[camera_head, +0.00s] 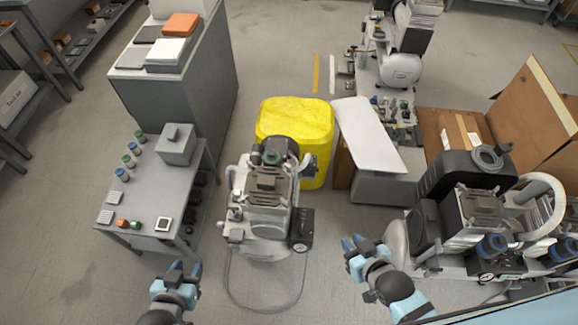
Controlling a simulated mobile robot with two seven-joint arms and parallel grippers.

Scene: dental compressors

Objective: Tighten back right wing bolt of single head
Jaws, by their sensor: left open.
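A grey compressor with a single dark head (267,185) stands on the floor in the middle of the head camera view, in front of a yellow bin. Its wing bolts are too small to make out. My left gripper (184,271) is open and empty at the lower left, apart from the compressor and short of the grey table.
A yellow bin (312,118) stands behind the compressor. A grey table (140,192) with jars and small parts is at left. A larger compressor (480,205) stands close to my right arm. A hose (230,283) loops on the floor in front, which is otherwise clear.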

